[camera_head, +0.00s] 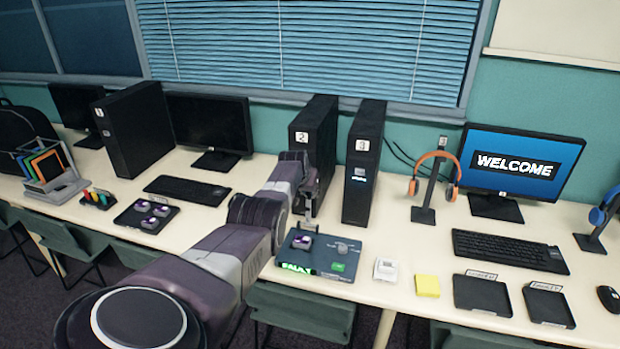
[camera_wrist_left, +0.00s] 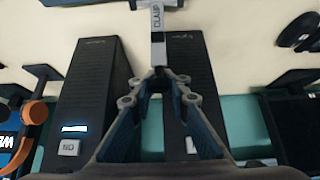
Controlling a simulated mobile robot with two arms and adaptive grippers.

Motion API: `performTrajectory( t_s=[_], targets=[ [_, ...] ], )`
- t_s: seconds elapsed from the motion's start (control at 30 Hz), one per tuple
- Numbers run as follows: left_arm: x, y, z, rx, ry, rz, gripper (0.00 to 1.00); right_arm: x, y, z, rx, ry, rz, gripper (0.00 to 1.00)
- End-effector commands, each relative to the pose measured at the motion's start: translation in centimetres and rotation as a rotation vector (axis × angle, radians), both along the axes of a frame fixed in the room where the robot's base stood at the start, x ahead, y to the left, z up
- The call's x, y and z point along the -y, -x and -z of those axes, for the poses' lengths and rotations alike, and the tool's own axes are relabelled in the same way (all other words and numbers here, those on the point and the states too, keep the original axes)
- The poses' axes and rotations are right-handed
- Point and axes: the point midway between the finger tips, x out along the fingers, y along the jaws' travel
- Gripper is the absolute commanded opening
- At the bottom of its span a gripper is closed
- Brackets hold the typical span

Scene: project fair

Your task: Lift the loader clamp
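The loader clamp (camera_wrist_left: 158,22) shows in the left wrist view as a pale bar lettered CLAMP, with a darker narrow end toward my fingers. My left gripper (camera_wrist_left: 157,76) has its fingertips drawn close together on that narrow end and looks shut on it. In the head view my left gripper (camera_head: 308,205) is in front of computer tower 2 (camera_head: 318,130), just behind the dark control panel (camera_head: 345,258). The panel has a green FAULT light. My right gripper is not in view.
Tower 3 (camera_head: 363,165) stands close to the right of my left gripper. A keyboard (camera_head: 187,190) and a small dark tray (camera_head: 135,217) lie to its left. A headphone stand (camera_head: 428,190), a yellow pad (camera_head: 427,286) and two dark trays are to the right.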

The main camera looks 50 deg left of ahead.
Motion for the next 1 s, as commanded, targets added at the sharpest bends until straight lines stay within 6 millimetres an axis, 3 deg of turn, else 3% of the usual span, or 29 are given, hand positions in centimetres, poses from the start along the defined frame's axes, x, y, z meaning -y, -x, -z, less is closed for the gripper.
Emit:
performTrajectory(
  t_s=[0.03, 0.17, 0.57, 1.0],
  targets=[
    [-0.3, -0.3, -0.8, 0.012, -0.006, -0.003, 0.18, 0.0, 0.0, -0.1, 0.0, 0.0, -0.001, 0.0],
    [-0.2, -0.2, -0.5, 0.007, -0.003, -0.002, 0.32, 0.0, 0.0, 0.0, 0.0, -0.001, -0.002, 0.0],
    [0.0, 0.1, -0.2, -0.001, 0.001, 0.0, 0.32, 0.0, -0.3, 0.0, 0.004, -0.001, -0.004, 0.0],
    [0.6, 1.1, -1.7, -0.001, -0.001, 0.0, 0.32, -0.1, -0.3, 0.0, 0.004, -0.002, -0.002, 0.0]
  ],
)
